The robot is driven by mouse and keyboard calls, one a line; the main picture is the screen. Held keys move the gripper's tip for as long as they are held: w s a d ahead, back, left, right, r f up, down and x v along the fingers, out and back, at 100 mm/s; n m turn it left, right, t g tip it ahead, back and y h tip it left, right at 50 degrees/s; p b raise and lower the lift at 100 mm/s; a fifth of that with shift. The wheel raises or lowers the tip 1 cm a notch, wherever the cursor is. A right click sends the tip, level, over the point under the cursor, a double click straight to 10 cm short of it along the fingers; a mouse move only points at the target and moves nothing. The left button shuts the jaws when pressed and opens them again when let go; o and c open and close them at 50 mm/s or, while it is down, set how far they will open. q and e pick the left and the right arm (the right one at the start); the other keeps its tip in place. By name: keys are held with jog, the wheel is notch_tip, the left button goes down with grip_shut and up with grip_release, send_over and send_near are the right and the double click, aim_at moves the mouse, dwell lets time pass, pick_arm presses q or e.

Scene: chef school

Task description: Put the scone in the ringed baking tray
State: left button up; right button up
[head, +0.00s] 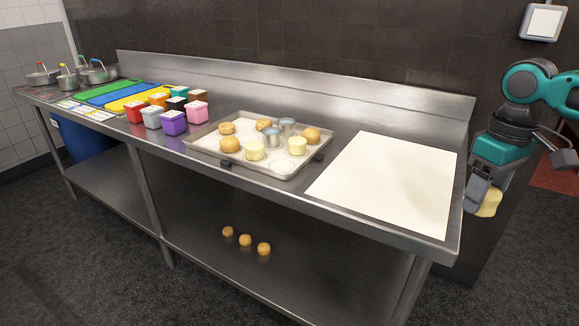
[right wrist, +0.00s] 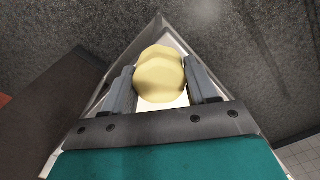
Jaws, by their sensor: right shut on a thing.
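A pale yellow scone (head: 489,204) is between the fingers of my right gripper (head: 480,194), off the right end of the steel table. The right wrist view shows the scone (right wrist: 160,74) pinched between both fingers of the right gripper (right wrist: 160,85). The baking tray (head: 215,150) lies on the table near the middle. It holds several golden and pale scones and two metal ring-like cups (head: 287,127). Pale ring marks show on its bare floor. My left gripper is in neither view.
A white sheet (head: 390,180) lies flat on the table right of the tray. Coloured tubs (head: 173,122) and cutting boards (head: 104,93) stand to the left. Several round buns (head: 245,240) sit on the lower shelf. A raised backsplash (head: 300,83) runs along the rear edge.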

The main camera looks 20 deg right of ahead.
jog(key=shift+s+a+f+m, duration=0.1)
jog(key=shift+s+f+m, duration=0.05)
jog(key=shift+f, duration=0.3)
jog(key=shift+s+a+f+m, duration=0.1)
jog(key=shift+f+m, duration=0.05)
jog(key=shift+f, duration=0.3)
jog(key=shift+a+f, duration=0.1)
jog(key=shift+f, duration=0.15)
